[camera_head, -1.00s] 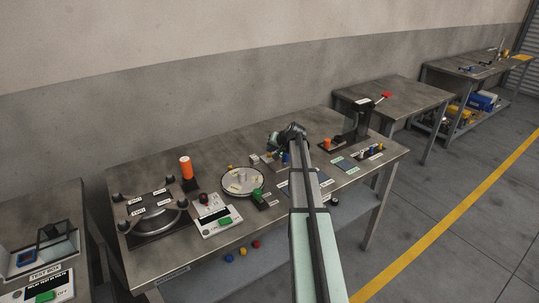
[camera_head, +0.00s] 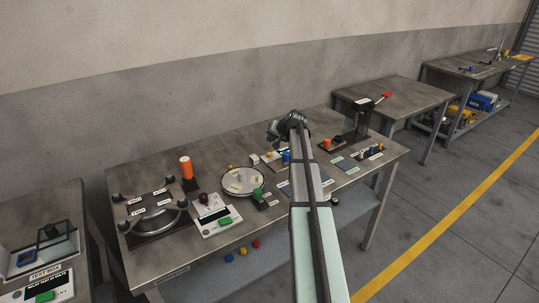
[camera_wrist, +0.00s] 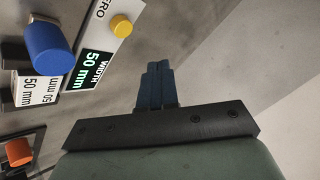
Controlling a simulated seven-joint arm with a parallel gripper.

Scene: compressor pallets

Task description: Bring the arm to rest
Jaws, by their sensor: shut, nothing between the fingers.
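My arm reaches over the middle table in the head view, with its end above the back part of the table. My gripper (camera_wrist: 157,84) shows in the wrist view as dark blue fingers held together, with nothing between them. The fingers point past a small panel with a display (camera_wrist: 91,70) reading "WIDTH 50 mm". A blue cylinder (camera_wrist: 48,52) and a yellow knob (camera_wrist: 121,26) stand to the left of the fingers, apart from them. In the head view the fingertips are too small to make out.
The table (camera_head: 225,155) also holds a round white dish (camera_head: 242,181), an orange cylinder (camera_head: 186,167), a box with a green button (camera_head: 217,220) and a press-like stand (camera_head: 359,117). Another bench stands at the right. The floor on the right is clear.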

